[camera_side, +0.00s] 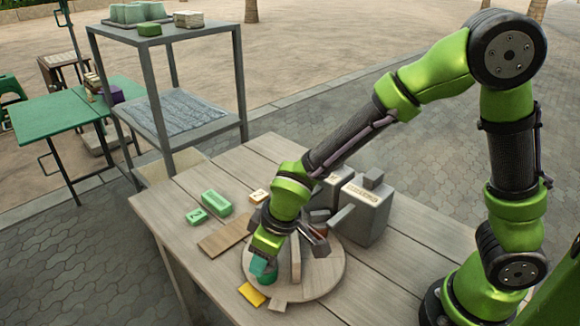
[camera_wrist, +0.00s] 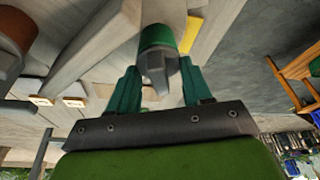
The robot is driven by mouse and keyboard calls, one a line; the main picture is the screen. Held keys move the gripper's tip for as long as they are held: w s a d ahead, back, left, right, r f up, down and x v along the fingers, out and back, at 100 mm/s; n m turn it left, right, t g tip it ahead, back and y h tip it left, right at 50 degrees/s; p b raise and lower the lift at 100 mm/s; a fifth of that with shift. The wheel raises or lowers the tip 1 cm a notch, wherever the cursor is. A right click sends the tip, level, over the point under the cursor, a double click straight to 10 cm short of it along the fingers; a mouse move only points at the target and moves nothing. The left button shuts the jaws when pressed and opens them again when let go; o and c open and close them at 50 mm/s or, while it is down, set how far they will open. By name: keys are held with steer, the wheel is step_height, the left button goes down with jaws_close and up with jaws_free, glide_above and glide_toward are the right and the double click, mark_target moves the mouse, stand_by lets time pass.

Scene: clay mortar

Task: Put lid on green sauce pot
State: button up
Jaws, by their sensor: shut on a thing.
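A small green pot (camera_side: 263,268) stands at the front left of the round wooden board, right under my gripper (camera_side: 266,256). In the wrist view, a green, rounded body (camera_wrist: 157,36) shows just beyond the fingertips. A grey, faceted piece (camera_wrist: 158,72) sits between the two teal fingers of my gripper (camera_wrist: 159,68), which is shut on it. This piece looks like a lid or its knob and appears to touch the green body. I cannot tell whether it is seated. My gripper hides most of the contact in the side view.
The round board (camera_side: 325,278) lies on a plank table (camera_side: 390,268). A grey box-shaped container (camera_side: 366,212) stands behind my gripper. Green blocks (camera_side: 216,203) and a brown plate (camera_side: 222,237) lie left. A yellow block (camera_side: 252,294) lies near the front. A metal shelf (camera_side: 165,75) stands behind.

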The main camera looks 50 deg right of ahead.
stand_by(0.3)
steer(key=o, duration=1.1)
steer(key=shift+o, duration=0.2)
steer(key=o, duration=0.3)
steer(key=shift+o, duration=0.2)
steer(key=shift+r, duration=3.45)
steer(key=shift+r, duration=2.5)
steer(key=c, duration=1.7)
